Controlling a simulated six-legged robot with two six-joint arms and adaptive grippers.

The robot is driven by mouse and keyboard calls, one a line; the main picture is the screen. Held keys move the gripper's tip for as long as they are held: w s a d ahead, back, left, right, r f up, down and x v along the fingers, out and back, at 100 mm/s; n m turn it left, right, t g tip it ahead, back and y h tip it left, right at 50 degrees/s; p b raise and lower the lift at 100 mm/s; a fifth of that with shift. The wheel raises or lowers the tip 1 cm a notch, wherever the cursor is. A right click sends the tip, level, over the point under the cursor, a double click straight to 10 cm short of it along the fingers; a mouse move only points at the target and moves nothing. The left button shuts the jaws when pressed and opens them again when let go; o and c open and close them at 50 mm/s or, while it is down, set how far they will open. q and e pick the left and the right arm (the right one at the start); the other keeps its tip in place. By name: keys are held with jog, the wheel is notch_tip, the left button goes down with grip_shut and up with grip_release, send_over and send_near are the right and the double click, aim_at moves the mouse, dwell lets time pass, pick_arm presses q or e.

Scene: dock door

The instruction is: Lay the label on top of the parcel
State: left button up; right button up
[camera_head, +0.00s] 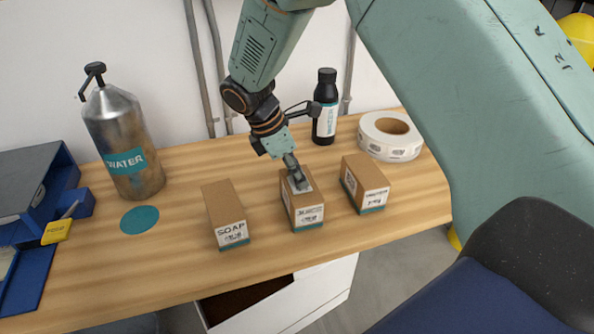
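Three small brown cardboard boxes with teal bottom edges stand on the wooden table. The middle box (303,214) is the parcel under my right gripper (298,181), which reaches down from above. A small white label (305,187) shows at the fingertips, on or just above the middle box's top; I cannot tell if it touches. The fingers look close together, but their small size and the angle hide whether they pinch the label. My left gripper is not in view.
A box marked SOAP (226,215) stands left and another box (365,184) right. Behind are a label roll (390,150) and a black bottle (325,108). A metal water bottle (122,138), teal disc (139,220) and blue tray (35,275) occupy the left. The table's front strip is clear.

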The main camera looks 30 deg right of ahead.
jog(key=shift+a+r, duration=0.1)
jog(key=shift+r, duration=0.4)
jog(key=p+v, duration=0.3)
jog(key=v, duration=0.8)
